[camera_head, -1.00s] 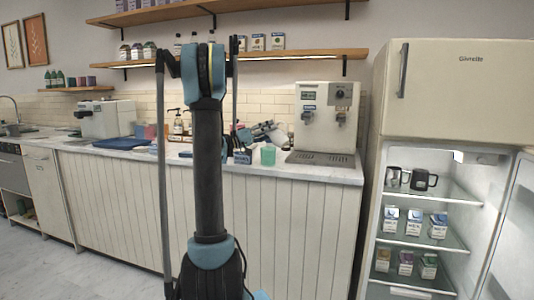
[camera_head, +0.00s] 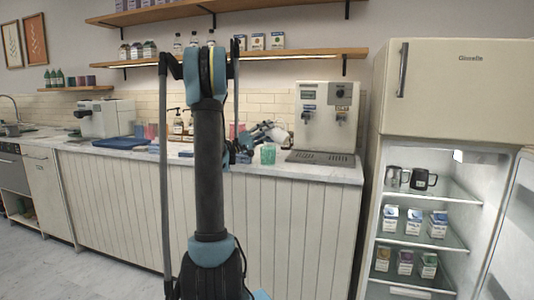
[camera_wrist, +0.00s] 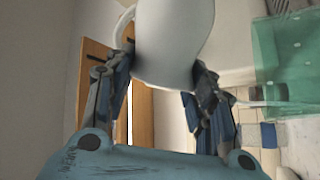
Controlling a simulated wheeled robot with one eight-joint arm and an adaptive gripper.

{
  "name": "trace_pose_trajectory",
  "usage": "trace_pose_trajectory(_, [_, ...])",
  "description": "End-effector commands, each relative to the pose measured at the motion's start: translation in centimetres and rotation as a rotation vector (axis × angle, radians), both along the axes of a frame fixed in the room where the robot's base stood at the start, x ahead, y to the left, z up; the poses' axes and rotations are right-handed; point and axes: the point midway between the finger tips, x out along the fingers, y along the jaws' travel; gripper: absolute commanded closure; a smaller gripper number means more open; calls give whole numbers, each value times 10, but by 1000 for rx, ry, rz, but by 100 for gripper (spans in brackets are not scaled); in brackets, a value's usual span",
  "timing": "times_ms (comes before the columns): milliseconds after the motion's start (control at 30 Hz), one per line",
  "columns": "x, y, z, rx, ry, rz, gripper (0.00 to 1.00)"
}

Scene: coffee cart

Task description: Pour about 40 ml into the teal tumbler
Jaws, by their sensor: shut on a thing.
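The teal tumbler (camera_head: 268,154) stands on the counter, left of the white dispensing machine. It shows see-through green at the right of the wrist view (camera_wrist: 285,55). My gripper (camera_wrist: 165,75) is shut on a pale white jug (camera_wrist: 175,40), whose handle shows at the upper left of the wrist view. In the head view, my gripper (camera_head: 262,133) holds the jug (camera_head: 279,134) tilted just above the tumbler. A thin white streak (camera_wrist: 262,103) runs from beside the fingers into the tumbler and looks like a stream. The jug's mouth and the liquid level are hidden or unclear.
The white machine (camera_head: 326,118) with its drip tray (camera_head: 320,157) stands close on the right. Bottles (camera_head: 177,125) and a blue mat (camera_head: 120,142) are to the left on the counter (camera_head: 300,170). The open fridge (camera_head: 455,170) holds cartons and two pitchers.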

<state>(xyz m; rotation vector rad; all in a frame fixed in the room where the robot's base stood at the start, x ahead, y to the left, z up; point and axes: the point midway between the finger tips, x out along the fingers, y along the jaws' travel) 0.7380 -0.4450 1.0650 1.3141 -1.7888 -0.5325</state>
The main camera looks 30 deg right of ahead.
Motion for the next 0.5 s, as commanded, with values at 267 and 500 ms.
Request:
trace_pose_trajectory(267, [-3, 0, 0, -7, 12, 1, 100])
trace_pose_trajectory(500, [-7, -1, 1, -12, 21, 1, 100])
